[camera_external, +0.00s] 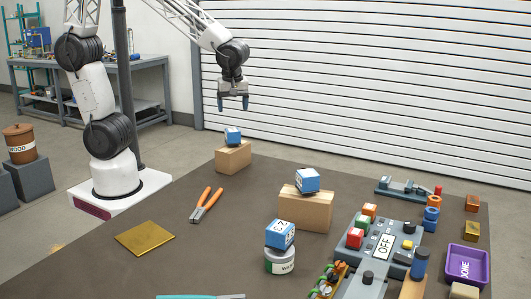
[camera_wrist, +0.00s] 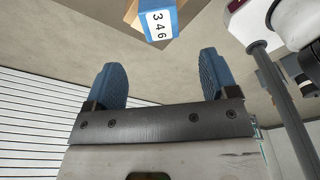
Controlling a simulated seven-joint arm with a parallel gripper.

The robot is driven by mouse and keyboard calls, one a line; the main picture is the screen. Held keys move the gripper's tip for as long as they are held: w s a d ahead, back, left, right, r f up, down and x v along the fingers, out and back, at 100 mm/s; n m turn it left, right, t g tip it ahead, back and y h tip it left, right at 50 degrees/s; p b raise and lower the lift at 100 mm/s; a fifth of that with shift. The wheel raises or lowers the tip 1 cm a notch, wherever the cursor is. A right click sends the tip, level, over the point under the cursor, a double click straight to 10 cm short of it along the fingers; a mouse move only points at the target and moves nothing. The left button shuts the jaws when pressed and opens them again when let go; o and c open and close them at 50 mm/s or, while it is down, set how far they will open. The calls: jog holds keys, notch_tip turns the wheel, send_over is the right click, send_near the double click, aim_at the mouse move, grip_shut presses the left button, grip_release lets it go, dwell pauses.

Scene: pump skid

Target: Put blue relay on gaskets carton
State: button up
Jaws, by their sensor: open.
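My gripper (camera_external: 233,103) is open and empty, high above the back of the table; both blue fingers show apart in the wrist view (camera_wrist: 160,68). A blue block with a white face (camera_external: 233,136) sits on a small brown carton (camera_external: 233,158) below the gripper. In the wrist view, a blue block marked 346 (camera_wrist: 157,22) rests on a carton (camera_wrist: 131,13) beyond the fingertips, cut by the top edge. A second blue block (camera_external: 308,180) sits on a larger carton (camera_external: 305,211). A third (camera_external: 280,234) stands on a white tin (camera_external: 281,262). No gaskets label is readable.
Orange-handled pliers (camera_external: 206,204) and a gold plate (camera_external: 145,238) lie at left. A grey switch panel (camera_external: 384,245), a purple bin (camera_external: 468,264) and several small blocks crowd the right. The table between pliers and cartons is clear.

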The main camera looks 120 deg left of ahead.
dwell(0.3)
jog(key=s+d+r+m+t, duration=0.2)
jog(key=s+d+r+m, duration=0.2)
jog(key=s+d+m, duration=0.4)
jog(key=s+d+r+m+t+h, duration=0.1)
jog(key=s+d+r+m, duration=0.3)
jog(key=m, duration=1.5)
jog(key=s+d, duration=0.4)
jog(key=d, duration=0.2)
jog(key=shift+s+d+r+t, duration=0.2)
jog(key=shift+s+d+t, duration=0.1)
jog(key=shift+d+t, duration=0.1)
